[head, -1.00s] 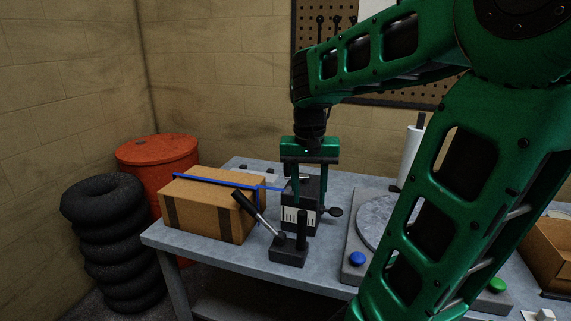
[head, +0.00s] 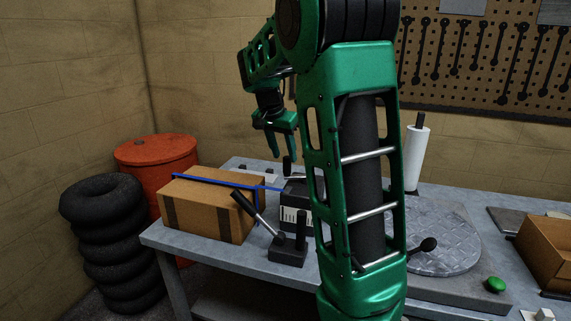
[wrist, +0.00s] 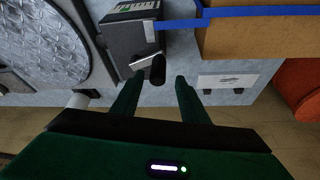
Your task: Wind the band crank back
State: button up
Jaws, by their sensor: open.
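The black box (head: 294,214) with a white scale label stands on the grey table, partly hidden by my arm. The band crank on its top has a silver arm (head: 295,178) and an upright black knob (head: 287,166). The blue band (head: 228,182) runs from the box over a cardboard box (head: 207,208). My gripper (head: 282,151) is open, tilted, just above the knob. In the wrist view the knob (wrist: 158,70) shows ahead of the gap between the fingertips (wrist: 157,81); no grip on it shows.
A lever block (head: 288,250) with a slanted handle stands in front of the box. A round metal plate (head: 435,238) and a paper roll (head: 416,155) are to the right. An orange drum (head: 155,151) and stacked tyres (head: 105,235) stand left of the table.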

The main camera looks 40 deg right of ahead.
aim_at(287, 162)
jog(key=shift+x, duration=2.35)
grip_shut()
jog(key=shift+d, duration=0.15)
